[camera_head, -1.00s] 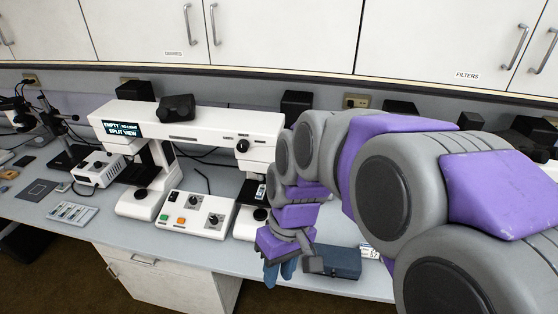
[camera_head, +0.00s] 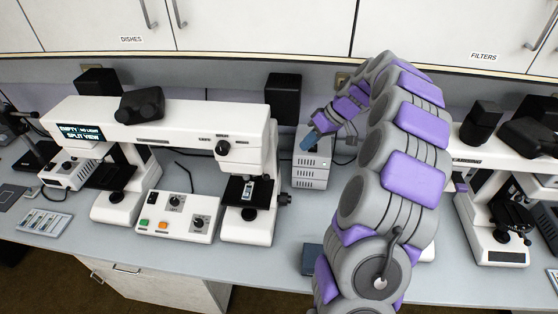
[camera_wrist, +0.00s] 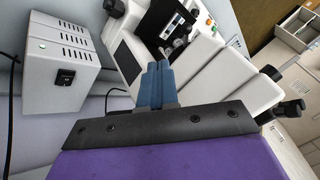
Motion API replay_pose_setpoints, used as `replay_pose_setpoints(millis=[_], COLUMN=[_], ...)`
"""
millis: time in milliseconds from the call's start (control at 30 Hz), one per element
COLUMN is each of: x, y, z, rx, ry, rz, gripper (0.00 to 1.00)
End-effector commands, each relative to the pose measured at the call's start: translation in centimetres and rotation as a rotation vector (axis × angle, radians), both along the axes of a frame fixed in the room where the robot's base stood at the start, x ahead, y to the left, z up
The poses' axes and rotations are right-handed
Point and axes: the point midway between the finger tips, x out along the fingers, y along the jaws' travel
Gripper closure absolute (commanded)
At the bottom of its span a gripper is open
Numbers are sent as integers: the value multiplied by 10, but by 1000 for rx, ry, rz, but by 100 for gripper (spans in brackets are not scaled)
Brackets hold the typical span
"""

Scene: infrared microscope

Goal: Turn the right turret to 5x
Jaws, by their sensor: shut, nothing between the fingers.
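The white comparison microscope (camera_head: 180,122) spans the left and middle of the bench in the head view. Its screen (camera_head: 82,132) reads "EMPTY / NO LIGHT" and "SPLIT VIEW". The right turret is under its right head (camera_head: 246,140), above the right stage (camera_head: 238,192); it is too small to read its setting. My gripper (camera_head: 308,142) is right of the microscope, at about the height of its right head, apart from it. In the wrist view my gripper (camera_wrist: 158,68) has its blue fingers together and empty, pointing toward the white microscope body (camera_wrist: 215,65).
A white vented box (camera_head: 311,172) stands right of the microscope, below my gripper; it also shows in the wrist view (camera_wrist: 60,72). A control box (camera_head: 178,214) sits between the microscope's stands. A black box (camera_head: 283,98) is behind. Another microscope (camera_head: 490,215) stands at the right.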

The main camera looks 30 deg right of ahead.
Motion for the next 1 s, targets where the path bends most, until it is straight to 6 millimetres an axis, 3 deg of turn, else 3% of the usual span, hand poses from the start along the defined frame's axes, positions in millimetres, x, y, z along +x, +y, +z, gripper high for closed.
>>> replay_pose_setpoints(millis=[267, 700, 1000], x=[6, 30, 24], y=[8, 42, 79], z=[-17, -89, -91], rx=[-5, 2, -4], ry=[-5, -5, -7], rz=[1, 2, -1], gripper=[100, 100, 100])
